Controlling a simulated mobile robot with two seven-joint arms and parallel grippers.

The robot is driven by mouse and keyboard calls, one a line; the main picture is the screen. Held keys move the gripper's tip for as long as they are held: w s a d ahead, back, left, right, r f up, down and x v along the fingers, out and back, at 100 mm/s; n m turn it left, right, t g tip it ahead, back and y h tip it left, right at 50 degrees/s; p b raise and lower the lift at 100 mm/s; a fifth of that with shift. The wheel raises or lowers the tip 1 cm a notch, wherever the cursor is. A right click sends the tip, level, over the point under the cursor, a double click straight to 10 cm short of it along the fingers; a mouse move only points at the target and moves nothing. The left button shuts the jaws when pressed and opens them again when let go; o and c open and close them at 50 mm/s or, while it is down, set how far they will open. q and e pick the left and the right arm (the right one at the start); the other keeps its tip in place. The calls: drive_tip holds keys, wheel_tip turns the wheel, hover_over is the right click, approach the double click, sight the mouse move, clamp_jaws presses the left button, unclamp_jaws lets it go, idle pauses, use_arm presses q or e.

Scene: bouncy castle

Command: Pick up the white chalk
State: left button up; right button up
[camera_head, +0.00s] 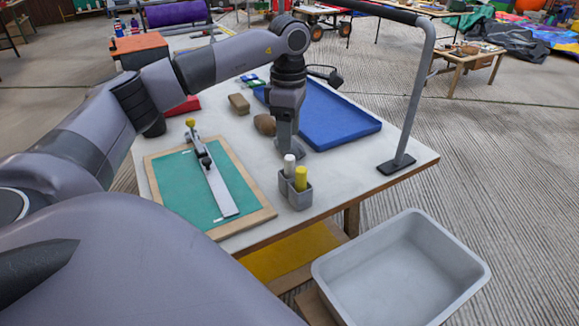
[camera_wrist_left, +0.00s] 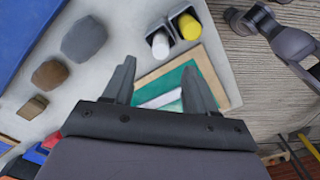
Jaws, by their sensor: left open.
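The white chalk (camera_head: 289,163) stands upright in a small grey two-slot holder (camera_head: 297,193) near the front edge of the table. A yellow chalk (camera_head: 301,178) stands in the slot beside it. In the left wrist view the white chalk (camera_wrist_left: 160,45) and yellow chalk (camera_wrist_left: 188,26) show beyond my fingers. My left gripper (camera_head: 287,140) points down just behind the holder. In the left wrist view its two fingers (camera_wrist_left: 158,85) are spread apart with nothing held between them. My right gripper is not in view.
A green board with a wooden frame (camera_head: 158,193) lies left of the holder, with a metal ruler-like bar (camera_head: 222,190) on it. A blue tray (camera_head: 335,127) and brown lumps (camera_head: 239,104) lie behind. A grey rail (camera_head: 411,110) rises at the right. A grey bin (camera_head: 400,265) stands below.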

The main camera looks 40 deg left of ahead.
sight(289, 157)
use_arm(q)
wheel_tip(289, 157, down, 7)
drive_tip(key=shift+d+r, duration=0.1)
drive_tip(key=shift+r, duration=0.05)
clamp_jaws()
